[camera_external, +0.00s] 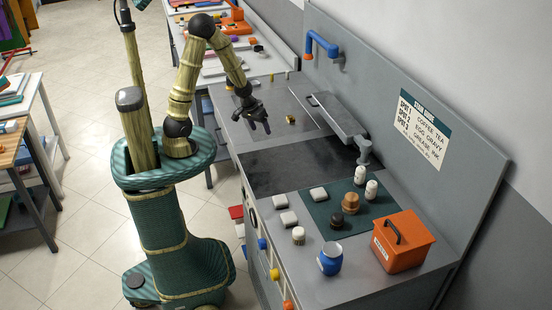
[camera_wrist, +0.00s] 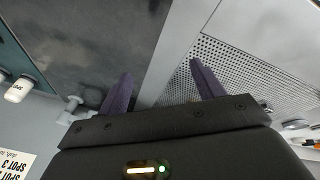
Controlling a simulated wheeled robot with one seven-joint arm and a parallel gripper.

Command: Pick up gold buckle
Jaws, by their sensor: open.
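The gold buckle (camera_external: 290,119) is a small gold-coloured piece lying on the grey perforated part of the counter. My gripper (camera_external: 259,125) is above the counter, to the left of the buckle and apart from it. In the wrist view my gripper (camera_wrist: 163,85) shows two purple fingers spread wide with nothing between them. I cannot make out the buckle in the wrist view.
A grey press arm (camera_external: 338,115) stands just right of the buckle. A dark mat (camera_external: 325,217) with bottles, a blue jar (camera_external: 330,258) and an orange box (camera_external: 402,242) stand nearer the front. The dark panel (camera_external: 300,164) is clear. A blue-orange tap (camera_external: 322,44) juts from the wall.

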